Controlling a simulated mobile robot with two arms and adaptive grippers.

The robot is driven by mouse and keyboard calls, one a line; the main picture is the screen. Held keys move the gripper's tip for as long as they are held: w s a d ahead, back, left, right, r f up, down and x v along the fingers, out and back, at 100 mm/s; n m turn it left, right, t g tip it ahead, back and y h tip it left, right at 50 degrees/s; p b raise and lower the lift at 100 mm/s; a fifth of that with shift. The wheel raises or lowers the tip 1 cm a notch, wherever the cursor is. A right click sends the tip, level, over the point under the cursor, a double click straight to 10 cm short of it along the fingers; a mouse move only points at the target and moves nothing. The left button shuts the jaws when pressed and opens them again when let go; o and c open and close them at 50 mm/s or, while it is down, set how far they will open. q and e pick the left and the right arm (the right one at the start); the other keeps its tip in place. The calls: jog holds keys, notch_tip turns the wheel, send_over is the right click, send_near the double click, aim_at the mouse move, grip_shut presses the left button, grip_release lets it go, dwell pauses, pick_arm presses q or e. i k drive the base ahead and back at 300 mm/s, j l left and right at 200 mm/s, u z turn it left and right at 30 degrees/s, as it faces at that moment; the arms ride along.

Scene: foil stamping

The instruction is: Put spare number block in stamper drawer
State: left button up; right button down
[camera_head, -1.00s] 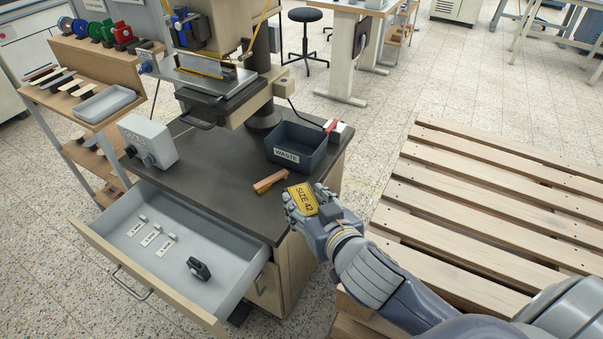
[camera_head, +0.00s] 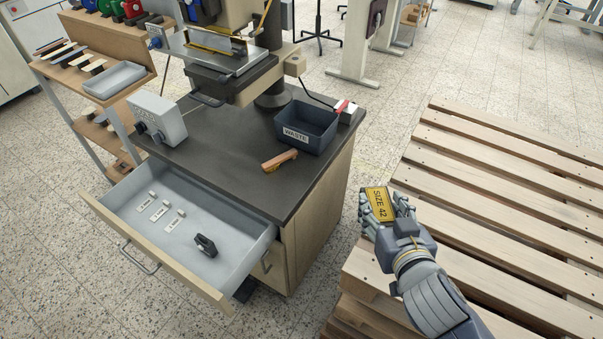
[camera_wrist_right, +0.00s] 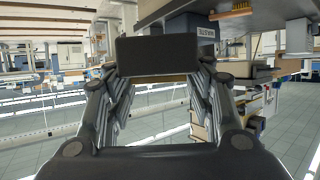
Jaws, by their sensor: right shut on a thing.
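A number block (camera_head: 379,203) with a yellow face marked "SIZE 42" is held in my right gripper (camera_head: 387,212), to the right of the cabinet and beside the pallet. In the right wrist view the block shows as a dark block (camera_wrist_right: 157,57) between the two fingers. The stamper drawer (camera_head: 222,229) is pulled out at the cabinet's front left. Inside it lie small grey pieces beside white labels (camera_head: 159,214) and a dark clip-like piece (camera_head: 206,245). The block is well apart from the drawer. My left gripper is not in view.
The stamping press (camera_head: 224,66) stands behind. A wooden pallet stack (camera_head: 480,200) fills the right. The floor before the drawer is clear.

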aim_at(225, 269)
jog(key=i+j+z, duration=0.1)
jog(key=j+z, duration=1)
jog(key=j, duration=1.05)
jog(key=k+j+z, duration=0.15)
jog(key=j, duration=0.7)
jog(key=i, duration=0.05)
